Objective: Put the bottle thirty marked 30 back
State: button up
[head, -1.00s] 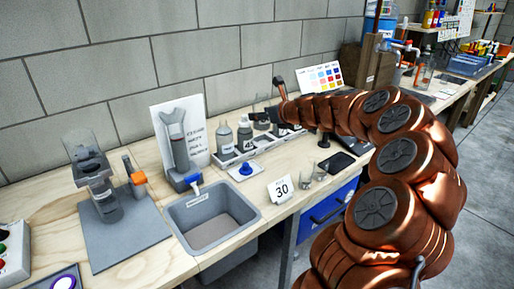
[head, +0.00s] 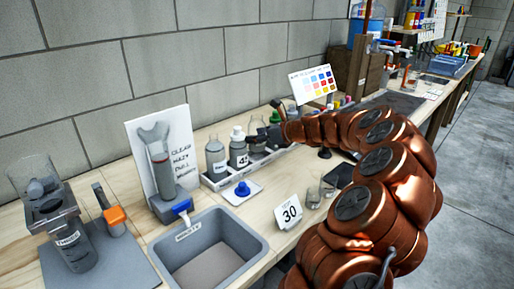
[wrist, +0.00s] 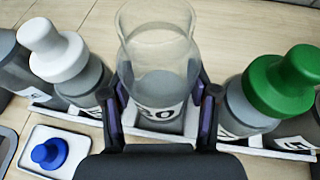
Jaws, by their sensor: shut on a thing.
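The bottle marked 30 (wrist: 158,60) is clear glass, uncapped, with grey contents and a white label low on its front. It stands upright between the two fingers of my gripper (wrist: 160,118), which is shut on it. It is over the white rack (wrist: 188,130), between a white-capped bottle (wrist: 65,60) and a green-capped bottle (wrist: 270,95). Whether its base rests in the slot is hard to tell. In the head view the rack (head: 212,184) stands near the wall, and my gripper (head: 272,134) partly hides the bottle.
A blue stopper (head: 242,188) sits on a small white tray left of the gripper. A grey basin (head: 262,243) is at front left. Neighbouring bottles stand close on both sides.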

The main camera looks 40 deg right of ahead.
aim_at(264, 144)
jog(key=shift+d+f+b, duration=0.1)
jog(key=shift+f+b, duration=0.2)
jog(key=shift+f, duration=1.65)
jog(key=o, duration=1.6)
jog(key=shift+s+r, duration=0.1)
jog(key=shift+s+d+r, duration=0.1)
jog(key=shift+s+r, duration=0.05)
jog(key=shift+s, duration=0.1)
jog(key=p+v, duration=0.1)
jog(key=v, duration=1)
jog(key=shift+s, duration=0.2)
